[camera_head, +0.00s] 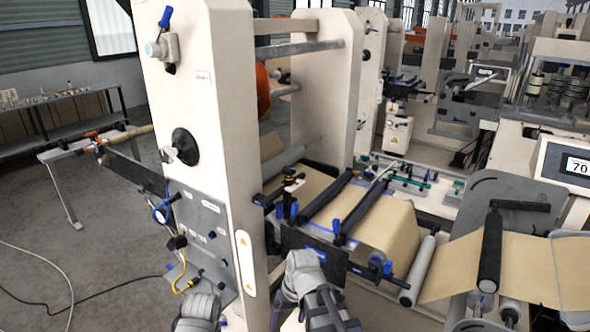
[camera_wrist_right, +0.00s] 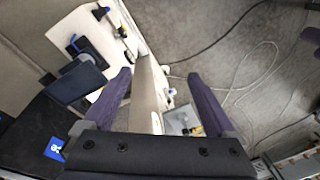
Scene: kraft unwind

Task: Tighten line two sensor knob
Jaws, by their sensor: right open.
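A small sensor assembly (camera_head: 290,186) with dark and brass-coloured parts stands at the left end of the dark bars over the kraft web (camera_head: 385,225). I cannot tell for certain which small knob on it belongs to line two. My right gripper (camera_head: 300,275) is low in the middle of the head view, in front of the black plate (camera_head: 308,250) and below the sensor assembly. In the right wrist view its two purple fingers (camera_wrist_right: 160,100) are spread apart with nothing held between them. Part of my left arm shows at the bottom left, but its gripper is out of view.
A cream machine column (camera_head: 203,100) stands left of the web, with a grey cable panel (camera_head: 205,235) on its side. A white roller (camera_head: 418,270) and a display (camera_head: 568,165) reading 70 are to the right. Loose cables (camera_head: 70,280) lie on the floor at left.

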